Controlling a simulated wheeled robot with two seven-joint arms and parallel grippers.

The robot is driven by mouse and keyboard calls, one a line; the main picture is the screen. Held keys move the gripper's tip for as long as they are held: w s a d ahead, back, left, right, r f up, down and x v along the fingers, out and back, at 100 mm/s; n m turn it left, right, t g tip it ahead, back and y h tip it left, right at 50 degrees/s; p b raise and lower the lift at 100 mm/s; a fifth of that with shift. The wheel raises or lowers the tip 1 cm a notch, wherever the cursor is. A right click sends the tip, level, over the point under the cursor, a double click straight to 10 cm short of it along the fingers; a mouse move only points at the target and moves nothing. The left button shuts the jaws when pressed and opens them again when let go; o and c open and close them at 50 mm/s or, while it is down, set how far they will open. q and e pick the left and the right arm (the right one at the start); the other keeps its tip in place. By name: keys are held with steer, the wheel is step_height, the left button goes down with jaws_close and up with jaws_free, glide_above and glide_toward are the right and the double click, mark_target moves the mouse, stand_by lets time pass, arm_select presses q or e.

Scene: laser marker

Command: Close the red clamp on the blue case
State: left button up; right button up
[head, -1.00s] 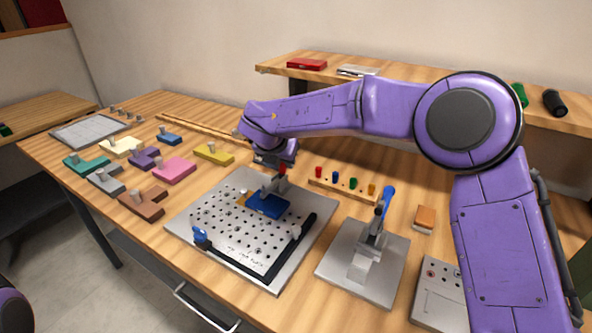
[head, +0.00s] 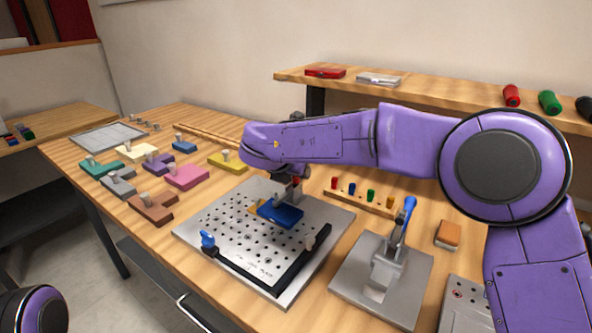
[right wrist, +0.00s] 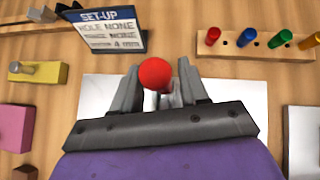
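The blue case (head: 283,214) lies on the perforated grey plate (head: 232,216), with the grey metal body of the clamp (head: 291,192) over its far edge. The clamp's red handle tip (head: 296,181) sticks up under my right gripper (head: 287,172), which the purple arm partly hides. In the right wrist view the round red tip (right wrist: 155,74) stands between the two grey fingers of my right gripper (right wrist: 160,92). The fingers are apart, with a gap showing beside the tip. The blue case is hidden in that view. My left gripper is out of view.
A blue-edged SET-UP sign (right wrist: 113,30) stands beyond the gripper. A rack of coloured pegs (head: 362,197) and a grey toggle press with a blue handle (head: 385,265) are right of the plate. Coloured blocks, such as a pink one (head: 187,177), lie to the left.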

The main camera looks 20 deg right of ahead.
steer(key=v, duration=1)
steer(key=shift+s+r+b, duration=0.2)
steer(key=shift+b, duration=0.2)
steer(key=shift+f, duration=0.1)
